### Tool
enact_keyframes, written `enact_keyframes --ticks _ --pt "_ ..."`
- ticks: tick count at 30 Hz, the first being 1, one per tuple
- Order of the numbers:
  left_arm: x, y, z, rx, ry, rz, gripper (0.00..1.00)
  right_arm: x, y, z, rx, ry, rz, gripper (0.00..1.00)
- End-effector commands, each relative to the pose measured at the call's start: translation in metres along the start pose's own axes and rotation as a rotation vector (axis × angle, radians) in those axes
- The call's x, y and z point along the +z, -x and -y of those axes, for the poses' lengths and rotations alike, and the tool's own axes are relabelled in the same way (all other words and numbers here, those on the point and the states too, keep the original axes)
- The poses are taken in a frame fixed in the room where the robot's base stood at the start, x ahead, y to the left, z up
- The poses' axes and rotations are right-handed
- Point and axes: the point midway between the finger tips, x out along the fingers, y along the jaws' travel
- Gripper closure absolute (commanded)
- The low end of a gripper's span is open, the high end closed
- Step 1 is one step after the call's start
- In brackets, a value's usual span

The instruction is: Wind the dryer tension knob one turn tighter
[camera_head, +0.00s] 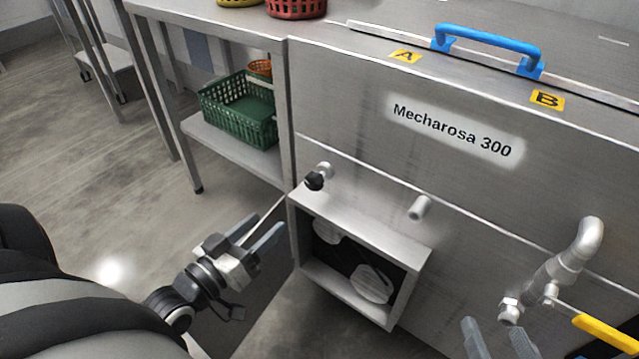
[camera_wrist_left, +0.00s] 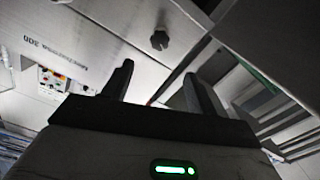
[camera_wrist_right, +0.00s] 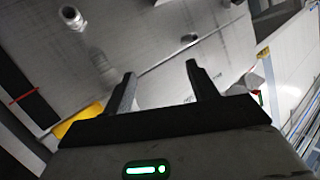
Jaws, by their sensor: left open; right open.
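The black tension knob (camera_head: 314,180) sits on a short metal shaft on the front of the steel machine, just above an open box. It also shows in the left wrist view (camera_wrist_left: 160,39), beyond the fingertips with clear space between. My left gripper (camera_head: 258,238) is open and empty, below and left of the knob in the head view and apart from it. My right gripper (camera_head: 497,335) is open and empty at the bottom right, near the pipe fitting and far from the knob. It also shows open in the right wrist view (camera_wrist_right: 158,78).
The open box (camera_head: 416,280) below the knob holds pale round wheels. A grey stub (camera_head: 420,207) sticks out to its right. A bent pipe (camera_head: 580,245) and yellow lever (camera_head: 608,334) stand near my right gripper. A green basket (camera_head: 232,125) is on the shelf at left.

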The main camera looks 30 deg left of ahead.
Motion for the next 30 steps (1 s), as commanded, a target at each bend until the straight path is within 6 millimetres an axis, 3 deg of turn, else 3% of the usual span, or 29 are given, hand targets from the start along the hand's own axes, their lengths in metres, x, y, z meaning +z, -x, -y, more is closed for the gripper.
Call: enact_keyframes --ticks 5,21,30 --pt "0.0 -0.024 0.0 0.002 0.0 -0.007 0.42 -0.001 -0.001 0.002 -0.013 -0.021 -0.019 0.42" --pt "0.001 -0.134 0.0 0.001 0.001 -0.003 0.42 -0.006 -0.005 0.009 -0.079 -0.138 -0.095 0.42" --pt "0.0 -0.156 -0.001 0.0 0.0 0.0 0.42 -0.012 -0.004 0.012 -0.099 -0.165 -0.119 0.42"
